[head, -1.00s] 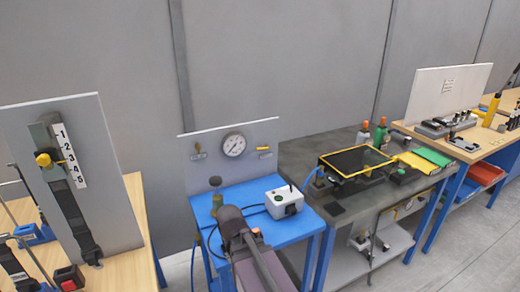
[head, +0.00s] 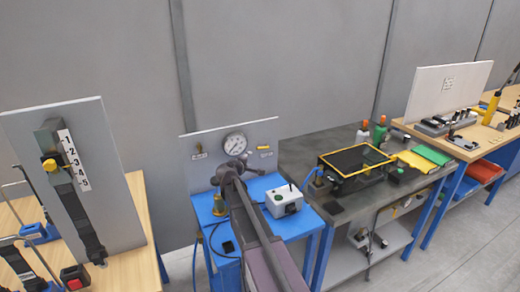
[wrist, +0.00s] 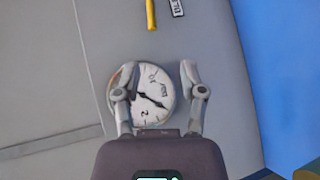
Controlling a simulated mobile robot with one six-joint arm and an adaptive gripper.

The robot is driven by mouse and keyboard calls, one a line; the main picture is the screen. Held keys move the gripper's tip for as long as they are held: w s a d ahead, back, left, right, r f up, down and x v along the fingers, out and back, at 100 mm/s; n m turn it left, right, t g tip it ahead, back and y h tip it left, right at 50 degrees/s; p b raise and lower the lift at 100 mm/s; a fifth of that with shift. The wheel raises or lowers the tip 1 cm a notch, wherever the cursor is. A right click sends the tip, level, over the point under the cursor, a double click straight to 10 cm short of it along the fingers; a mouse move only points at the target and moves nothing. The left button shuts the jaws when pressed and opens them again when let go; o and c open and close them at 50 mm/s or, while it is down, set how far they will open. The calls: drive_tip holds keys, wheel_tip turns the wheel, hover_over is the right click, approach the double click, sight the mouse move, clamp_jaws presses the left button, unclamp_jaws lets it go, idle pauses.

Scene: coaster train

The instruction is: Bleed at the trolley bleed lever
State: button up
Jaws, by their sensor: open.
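The bleed lever (head: 264,147) is a small yellow handle on the grey trolley panel, right of the round gauge (head: 235,142). It lies about level in the head view, with a small label under it. In the wrist view the yellow lever (wrist: 150,14) is at the top edge, beside a partly cut-off label (wrist: 177,8) reading "BLE". My gripper (head: 232,170) is in front of the panel, just below the gauge in the head view. In the wrist view my open, empty gripper (wrist: 157,75) has its fingers either side of the gauge face, apart from the lever.
A second small fitting (head: 198,148) is on the panel's left. A grey bench (head: 335,222) stands right; a numbered board (head: 118,190) stands left.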

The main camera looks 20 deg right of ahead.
sight(259, 148)
drive_tip(key=shift+w+r+n+t, duration=0.3)
drive_tip(key=shift+w+r, duration=0.05)
drive_tip(key=shift+w, duration=0.15)
drive_tip(key=shift+d, duration=0.1)
drive_tip(key=b+x, duration=0.3)
drive_tip(key=x, duration=1)
drive_tip(key=shift+w+d+f, duration=0.1)
drive_tip(key=shift+w+d, duration=0.1)
drive_tip(key=shift+d, duration=0.05)
clamp_jaws()
